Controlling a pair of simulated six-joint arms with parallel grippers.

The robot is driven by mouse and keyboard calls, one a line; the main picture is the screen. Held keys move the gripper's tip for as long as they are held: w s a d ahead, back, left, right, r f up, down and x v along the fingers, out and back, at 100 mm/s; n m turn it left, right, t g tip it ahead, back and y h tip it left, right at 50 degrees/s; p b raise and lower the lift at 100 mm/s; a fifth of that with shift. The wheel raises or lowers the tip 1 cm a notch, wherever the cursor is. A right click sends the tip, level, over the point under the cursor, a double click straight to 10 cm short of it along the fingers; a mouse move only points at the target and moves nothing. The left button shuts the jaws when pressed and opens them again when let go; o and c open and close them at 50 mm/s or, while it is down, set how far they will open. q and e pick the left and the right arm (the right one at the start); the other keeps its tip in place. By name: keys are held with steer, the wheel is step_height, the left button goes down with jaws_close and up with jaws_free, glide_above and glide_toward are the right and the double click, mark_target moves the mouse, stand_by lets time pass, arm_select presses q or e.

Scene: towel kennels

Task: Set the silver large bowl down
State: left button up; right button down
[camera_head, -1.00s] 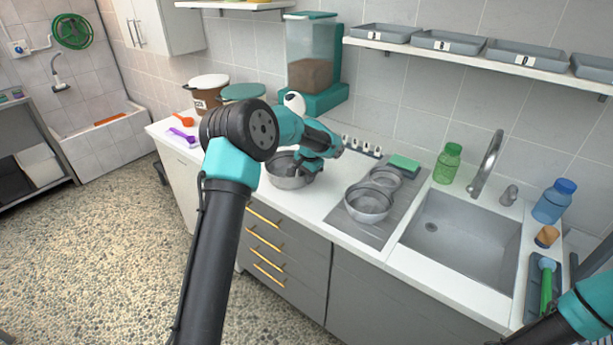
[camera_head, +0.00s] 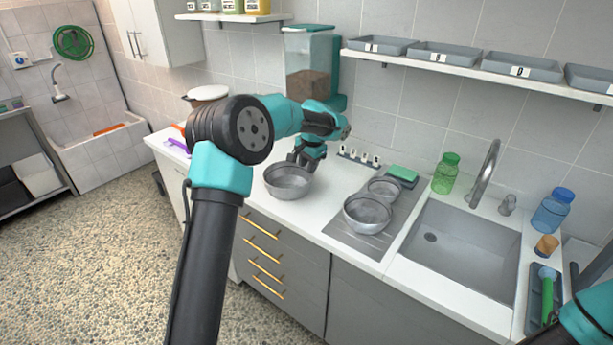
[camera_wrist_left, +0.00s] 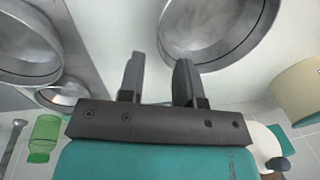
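The silver large bowl (camera_head: 288,182) stands upright and empty on the white counter, left of the grey drainboard. It also shows in the left wrist view (camera_wrist_left: 222,25), just beyond my fingers. My left gripper (camera_head: 303,160) is at the bowl's back right rim in the head view. In the left wrist view my left gripper (camera_wrist_left: 158,65) has its two fingers apart with a clear gap and nothing held between them. Part of the bowl's rim is hidden behind one finger. My right arm shows only at the lower right corner; its gripper is out of view.
Two other metal bowls, a front one (camera_head: 367,214) and a back one (camera_head: 384,188), stand on the drainboard (camera_head: 352,242). A green sponge (camera_head: 403,173), a green bottle (camera_head: 446,174) and the sink (camera_head: 462,246) are to the right. A food dispenser (camera_head: 308,65) stands behind.

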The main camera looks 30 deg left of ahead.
arm_select(q)
step_height(320, 180, up, 2)
steer(key=shift+s+d+r, duration=0.1)
steer(key=shift+d, duration=0.05)
stand_by(1.7)
